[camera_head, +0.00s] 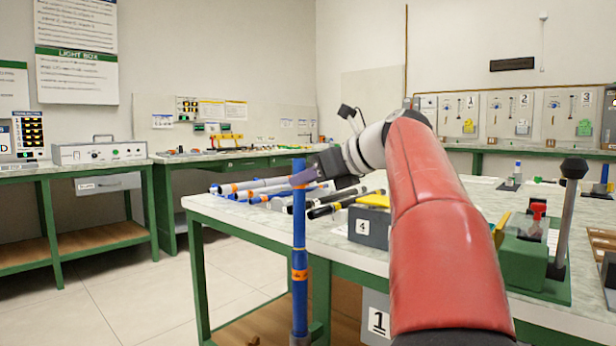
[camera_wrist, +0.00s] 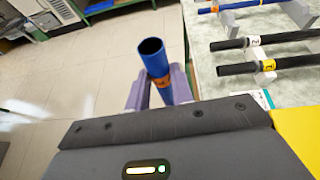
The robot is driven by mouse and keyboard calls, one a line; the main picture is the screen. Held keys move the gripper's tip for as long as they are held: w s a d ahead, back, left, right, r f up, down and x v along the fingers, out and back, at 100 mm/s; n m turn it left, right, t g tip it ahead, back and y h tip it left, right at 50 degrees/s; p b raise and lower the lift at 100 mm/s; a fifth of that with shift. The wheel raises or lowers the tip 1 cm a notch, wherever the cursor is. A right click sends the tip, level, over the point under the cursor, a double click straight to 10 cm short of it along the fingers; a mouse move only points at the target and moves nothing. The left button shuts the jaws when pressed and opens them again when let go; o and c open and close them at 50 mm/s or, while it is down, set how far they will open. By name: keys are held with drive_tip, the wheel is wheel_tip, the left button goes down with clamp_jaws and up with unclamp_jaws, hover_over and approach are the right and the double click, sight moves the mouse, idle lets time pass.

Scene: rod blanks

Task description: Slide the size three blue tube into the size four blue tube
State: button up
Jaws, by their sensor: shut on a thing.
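My gripper (camera_head: 305,174) is shut on a blue tube (camera_head: 299,220) and holds it upright beyond the near left table edge. In the wrist view the gripper (camera_wrist: 160,88) grips this tube (camera_wrist: 153,55) near its open top end, by an orange band. Directly below, in line with it, stands a slightly wider blue tube (camera_head: 300,310) with an orange band near its top. The two look joined end to end or overlapping; I cannot tell how far one is inside the other. The size marks on both are unreadable. The lower tube's foot is near the picture's bottom edge.
Several blue and black tubes (camera_head: 330,208) lie in holders on the near table (camera_head: 225,208). A grey block marked 4 (camera_head: 368,228) and a green fixture (camera_head: 525,262) stand farther right. Open floor (camera_head: 150,290) lies left of the upright tubes.

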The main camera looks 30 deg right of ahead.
drive_tip(key=shift+f, duration=0.4)
drive_tip(key=o, duration=0.9)
drive_tip(key=shift+c, duration=0.2)
drive_tip(key=p+v, duration=0.1)
drive_tip(key=v, duration=0.7)
drive_tip(key=shift+p, duration=0.3)
